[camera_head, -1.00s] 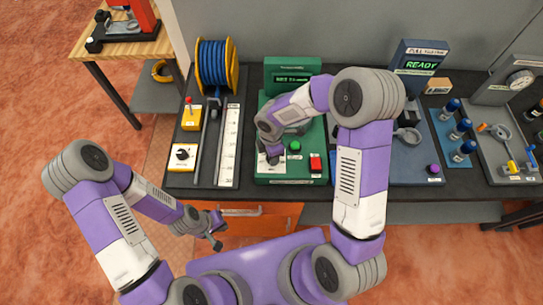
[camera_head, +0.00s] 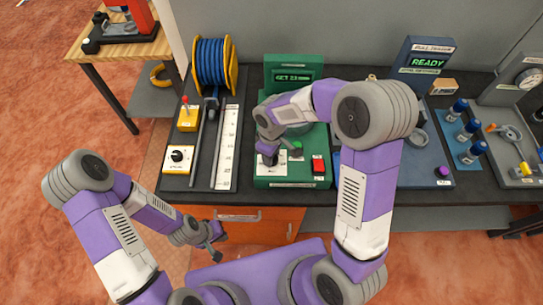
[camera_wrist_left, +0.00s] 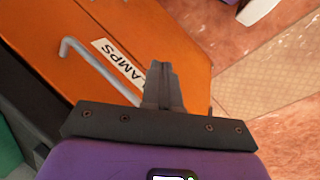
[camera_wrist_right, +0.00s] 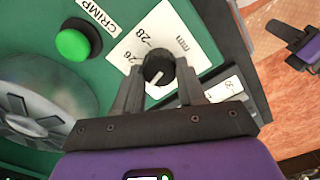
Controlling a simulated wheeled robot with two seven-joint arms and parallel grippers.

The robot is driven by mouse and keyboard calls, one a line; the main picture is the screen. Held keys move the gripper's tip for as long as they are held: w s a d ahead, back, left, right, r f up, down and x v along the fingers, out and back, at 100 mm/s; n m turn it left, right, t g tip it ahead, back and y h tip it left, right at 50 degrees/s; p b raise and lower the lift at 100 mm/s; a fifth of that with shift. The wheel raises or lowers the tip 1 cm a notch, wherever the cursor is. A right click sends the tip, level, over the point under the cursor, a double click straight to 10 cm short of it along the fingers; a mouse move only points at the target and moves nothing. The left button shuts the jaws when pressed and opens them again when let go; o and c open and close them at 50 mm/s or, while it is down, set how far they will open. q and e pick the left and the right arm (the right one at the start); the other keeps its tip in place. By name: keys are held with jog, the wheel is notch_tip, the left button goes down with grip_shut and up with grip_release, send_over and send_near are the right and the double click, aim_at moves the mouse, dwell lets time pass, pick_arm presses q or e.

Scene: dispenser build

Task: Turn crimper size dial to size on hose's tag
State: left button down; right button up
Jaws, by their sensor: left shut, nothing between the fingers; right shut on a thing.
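The green crimper (camera_head: 290,172) stands on the dark bench. Its black size dial (camera_wrist_right: 158,68) sits on a white plate marked 26, 28 and mm, with a white pointer line. My right gripper (camera_head: 268,156) is shut on the dial; in the right wrist view its fingers (camera_wrist_right: 157,85) stand on both sides of the knob. The crimper's display (camera_head: 292,76) is lit in green, but its number is too small to read surely. My left gripper (camera_head: 217,236) is shut and empty, in front of the orange drawer (camera_wrist_left: 135,45). No hose tag can be made out.
The green crimp button (camera_wrist_right: 73,44) and round metal crimper head (camera_wrist_right: 40,100) are close to the right gripper. A red button (camera_head: 318,166) is right of the dial. A blue hose reel (camera_head: 213,63) and white ruler (camera_head: 228,148) stand left of the crimper.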

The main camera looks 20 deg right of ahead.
jog(key=shift+m+b, duration=0.35)
jog(key=shift+m, duration=0.85)
jog(key=o, duration=1.1)
jog(key=shift+c, duration=0.2)
notch_tip(320, 180, up, 8)
jog(key=shift+f+p, duration=0.15)
jog(key=shift+p, duration=0.35)
